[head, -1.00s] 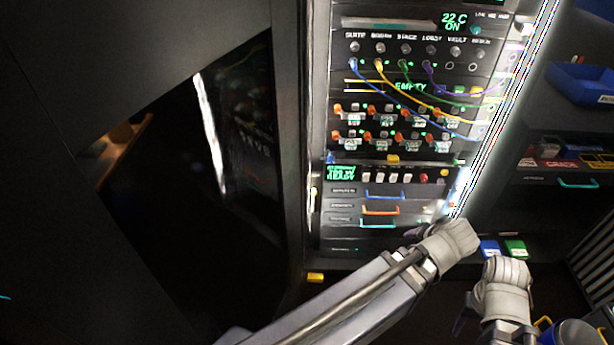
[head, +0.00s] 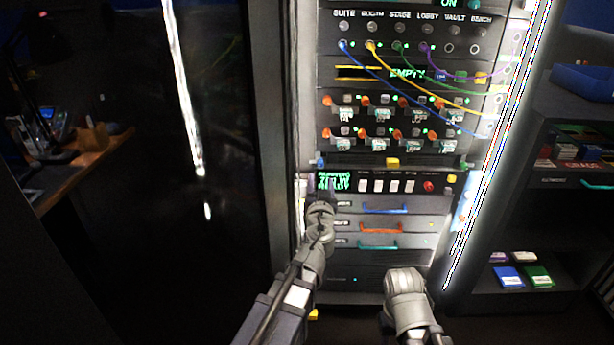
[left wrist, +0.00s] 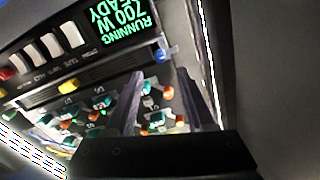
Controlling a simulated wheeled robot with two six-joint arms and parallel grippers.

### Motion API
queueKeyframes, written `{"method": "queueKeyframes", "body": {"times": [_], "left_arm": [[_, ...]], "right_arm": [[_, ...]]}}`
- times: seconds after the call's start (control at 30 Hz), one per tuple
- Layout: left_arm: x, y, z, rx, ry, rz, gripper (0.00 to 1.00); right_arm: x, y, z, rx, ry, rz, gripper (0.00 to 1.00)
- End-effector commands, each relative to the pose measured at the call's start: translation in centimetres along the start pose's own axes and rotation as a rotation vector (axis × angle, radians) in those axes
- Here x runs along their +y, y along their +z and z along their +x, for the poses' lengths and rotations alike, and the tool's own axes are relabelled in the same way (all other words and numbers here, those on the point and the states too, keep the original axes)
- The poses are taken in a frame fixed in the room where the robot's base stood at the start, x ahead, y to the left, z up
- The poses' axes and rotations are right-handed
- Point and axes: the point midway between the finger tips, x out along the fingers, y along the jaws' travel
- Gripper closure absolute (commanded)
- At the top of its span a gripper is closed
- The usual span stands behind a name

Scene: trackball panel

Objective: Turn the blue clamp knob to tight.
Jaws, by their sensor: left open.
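The blue clamp knob (head: 320,162) is a small knob at the left edge of the rack, level with a yellow knob. It also shows in the left wrist view (left wrist: 160,55), just past the fingertips and between their lines. My left gripper (head: 321,186) is in front of the rack's left side, just below the knob in the head view. In the left wrist view the two fingers (left wrist: 160,76) are apart with nothing between them. I cannot tell whether they touch the knob. My right gripper (head: 405,282) is low in front of the rack; its fingers are hidden.
A yellow knob (head: 392,162) sits right of the blue one. Below are a green display (head: 334,181), white switches (head: 387,186), a red button (head: 428,186) and drawers with coloured handles. Cables cross the panel above. A dark cabinet side stands close on the left.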

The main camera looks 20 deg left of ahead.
Motion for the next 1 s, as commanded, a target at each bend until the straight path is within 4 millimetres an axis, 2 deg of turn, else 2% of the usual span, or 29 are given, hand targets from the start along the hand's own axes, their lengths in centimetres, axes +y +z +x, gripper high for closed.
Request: {"method": "queueKeyframes", "body": {"times": [0.27, 0.7, 1.0], "left_arm": [[0.0, -0.1, 1.4, -0.001, -0.002, 0.0, 0.46], [0.0, -0.1, 7.5, -0.002, -0.003, 0.0, 0.46], [-0.1, 0.0, 7.8, -0.002, -0.002, 0.0, 0.46]], "right_arm": [[0.0, 0.0, -0.1, 0.0, 0.0, 0.0, 0.5], [0.0, 0.0, -0.1, 0.0, 0.0, 0.0, 0.5], [0.0, 0.0, -0.1, 0.0, 0.0, 0.0, 0.5]]}}
